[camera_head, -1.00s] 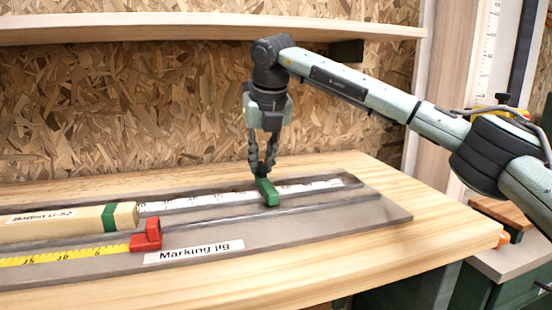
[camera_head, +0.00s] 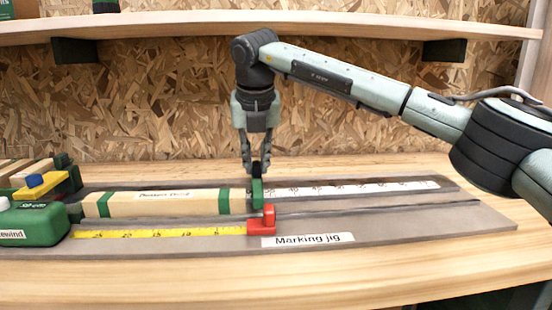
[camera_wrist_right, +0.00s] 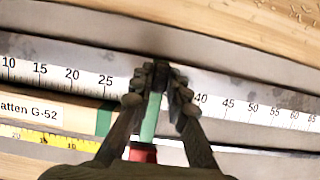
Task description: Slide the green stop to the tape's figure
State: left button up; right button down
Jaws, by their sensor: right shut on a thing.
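The green stop (camera_head: 257,192) stands on the rail of the marking jig, by the right end of the pale batten (camera_head: 160,203). My right gripper (camera_head: 256,172) points down and is shut on the stop's far part. In the right wrist view the stop (camera_wrist_right: 150,118) lies between the fingers (camera_wrist_right: 160,88), which hide the white scale (camera_wrist_right: 255,110) between about 25 and 40. The yellow tape (camera_head: 160,232) lies along the jig's front. Its red end piece (camera_head: 262,220) is just in front of the stop. My left gripper is not in view.
The green tape housing (camera_head: 35,225) stands at the left, with a blue and yellow part (camera_head: 42,183) behind it. The "Marking jig" label (camera_head: 307,240) is on the jig's front. The rail right of the stop is clear. A shelf (camera_head: 280,25) runs above.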

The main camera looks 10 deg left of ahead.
jog(key=shift+s+a, duration=0.1)
jog(key=shift+a, duration=0.6)
jog(key=c, duration=1.5)
grip_release()
jog(key=v, duration=0.7)
jog(key=shift+s+d+r, duration=0.1)
jog(key=shift+s+r, duration=0.05)
jog(key=shift+r, duration=0.1)
